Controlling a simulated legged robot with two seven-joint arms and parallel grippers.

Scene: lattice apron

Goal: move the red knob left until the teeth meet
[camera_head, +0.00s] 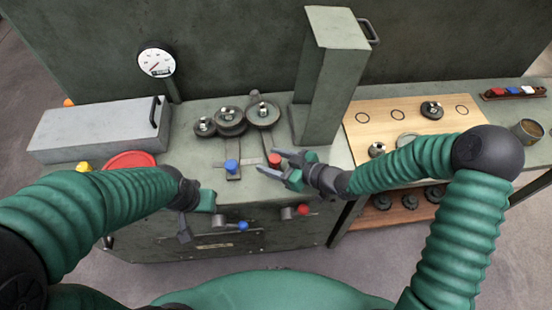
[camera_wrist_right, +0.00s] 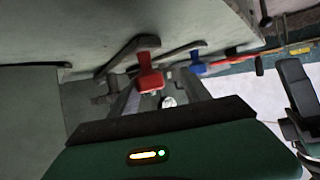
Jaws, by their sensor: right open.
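The red knob (camera_head: 274,160) stands on a slotted lever on the green bench top, right of the blue knob (camera_head: 232,166). Behind them are three toothed wheels: a small left gear (camera_head: 204,126), a middle gear (camera_head: 230,121) and a right gear (camera_head: 262,114). I cannot tell whether the teeth touch. My right gripper (camera_head: 268,161) is open, its fingers around the red knob. In the wrist view the red knob (camera_wrist_right: 150,76) shows between the open fingers of my right gripper (camera_wrist_right: 157,88). My left gripper (camera_head: 195,223) hangs at the bench's front edge, its jaw state unclear.
A tall green post (camera_head: 325,75) rises behind the right gripper. A grey box (camera_head: 98,128), a red disc (camera_head: 130,160) and a gauge (camera_head: 157,62) are at left. A wooden board (camera_head: 375,105) lies at right. Lower red (camera_head: 303,209) and blue (camera_head: 243,226) knobs project from the front.

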